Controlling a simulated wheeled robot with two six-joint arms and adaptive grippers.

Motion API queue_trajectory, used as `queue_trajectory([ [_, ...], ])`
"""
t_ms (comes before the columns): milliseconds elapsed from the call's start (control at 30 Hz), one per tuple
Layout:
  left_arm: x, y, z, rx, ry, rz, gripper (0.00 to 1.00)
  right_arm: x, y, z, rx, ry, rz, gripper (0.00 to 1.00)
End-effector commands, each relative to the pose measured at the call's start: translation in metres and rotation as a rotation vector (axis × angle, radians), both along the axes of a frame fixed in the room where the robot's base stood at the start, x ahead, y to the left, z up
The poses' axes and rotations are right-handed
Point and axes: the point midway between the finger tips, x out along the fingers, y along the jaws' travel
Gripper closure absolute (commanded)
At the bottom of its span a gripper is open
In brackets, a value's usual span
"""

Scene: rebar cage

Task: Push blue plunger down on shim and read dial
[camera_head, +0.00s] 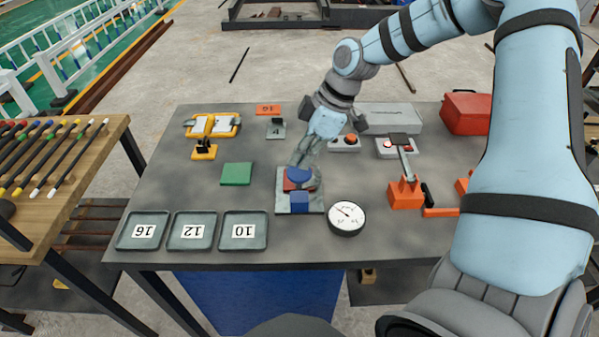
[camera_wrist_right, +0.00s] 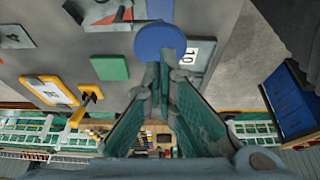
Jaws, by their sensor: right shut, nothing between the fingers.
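The blue plunger (camera_head: 299,175) has a round blue top and stands on a grey gauge base (camera_head: 283,208), with a blue block (camera_head: 299,202) in front. A dark red part shows under the plunger; I cannot tell whether it is the shim. My right gripper (camera_head: 299,163) is shut and empty, pointing down with its tips at the plunger's top. In the right wrist view, the blue disc (camera_wrist_right: 160,40) lies just beyond the closed fingertips (camera_wrist_right: 165,62); contact is unclear. The white round dial (camera_head: 347,217) lies right of the base; its reading is too small. My left gripper is out of view.
Trays (camera_head: 192,232) marked 16, 12 and 10 line the front left edge. A green pad (camera_head: 237,174) lies left of the gauge. An orange lever fixture (camera_head: 405,194) stands to the right, a red box (camera_head: 466,112) at the back right.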

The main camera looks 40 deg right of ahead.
Motion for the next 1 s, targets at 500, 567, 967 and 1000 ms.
queue_trajectory([
  [500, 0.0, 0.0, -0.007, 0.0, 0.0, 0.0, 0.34, 0.0, 0.0, -0.008, 0.0, 0.0, 0.0, 1.0],
  [567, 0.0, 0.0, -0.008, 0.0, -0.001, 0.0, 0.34, 0.0, 0.0, -0.01, 0.0, 0.0, 0.0, 1.0],
  [967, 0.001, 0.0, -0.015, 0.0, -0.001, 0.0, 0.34, 0.0, 0.0, -0.018, 0.0, 0.0, 0.0, 1.0],
  [1000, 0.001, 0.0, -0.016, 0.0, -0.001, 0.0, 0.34, 0.0, 0.0, -0.019, 0.0, 0.0, 0.0, 1.0],
])
